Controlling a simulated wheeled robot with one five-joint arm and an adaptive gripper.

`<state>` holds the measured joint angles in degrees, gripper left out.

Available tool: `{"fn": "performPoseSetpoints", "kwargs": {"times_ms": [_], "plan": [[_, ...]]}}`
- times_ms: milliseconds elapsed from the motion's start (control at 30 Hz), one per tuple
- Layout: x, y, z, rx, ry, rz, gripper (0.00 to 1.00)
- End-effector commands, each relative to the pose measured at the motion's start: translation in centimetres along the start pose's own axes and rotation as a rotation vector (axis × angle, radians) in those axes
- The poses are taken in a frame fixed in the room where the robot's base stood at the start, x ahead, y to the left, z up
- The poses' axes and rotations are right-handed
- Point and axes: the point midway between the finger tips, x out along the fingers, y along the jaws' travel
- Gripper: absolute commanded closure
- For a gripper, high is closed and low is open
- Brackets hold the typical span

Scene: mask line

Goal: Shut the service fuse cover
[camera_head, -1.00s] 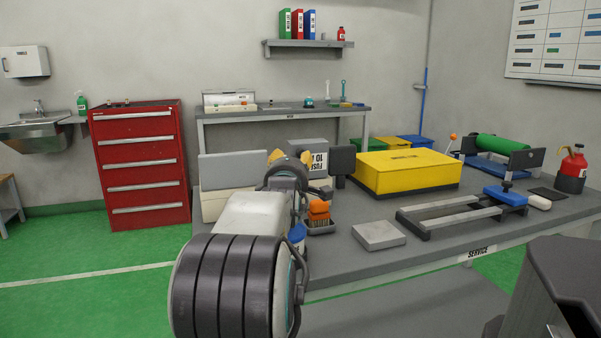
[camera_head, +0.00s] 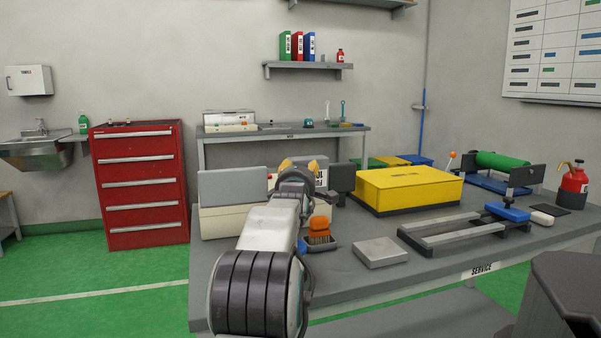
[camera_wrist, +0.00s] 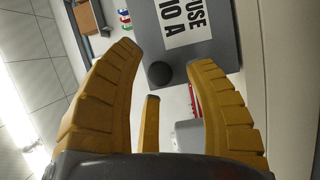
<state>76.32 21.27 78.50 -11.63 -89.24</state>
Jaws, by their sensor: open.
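The service fuse cover is a grey plate (camera_wrist: 201,30) with a white label, on which "USE 10 A" can be read in the wrist view. A dark round knob (camera_wrist: 159,74) shows at its near corner. In the head view the cover (camera_head: 321,173) stands upright on the bench, largely hidden behind my gripper. My gripper (camera_head: 302,165) has yellow fingers spread apart and holds nothing. In the wrist view the knob lies between the open fingertips, and contact cannot be made out. The cover's hinge is not clear.
A cream box (camera_head: 232,221) with a grey panel (camera_head: 232,187) stands left of my gripper. A dark block (camera_head: 342,178) and a yellow case (camera_head: 408,190) are to the right.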

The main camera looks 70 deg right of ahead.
Motion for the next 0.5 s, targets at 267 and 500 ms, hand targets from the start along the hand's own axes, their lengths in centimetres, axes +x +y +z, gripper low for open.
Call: {"fn": "performPoseSetpoints", "kwargs": {"times_ms": [267, 500], "plan": [[0.53, -0.02, -0.01, 0.000, 0.000, 0.000, 0.52], [0.53, -0.03, -0.01, 0.000, 0.000, 0.000, 0.51]]}}
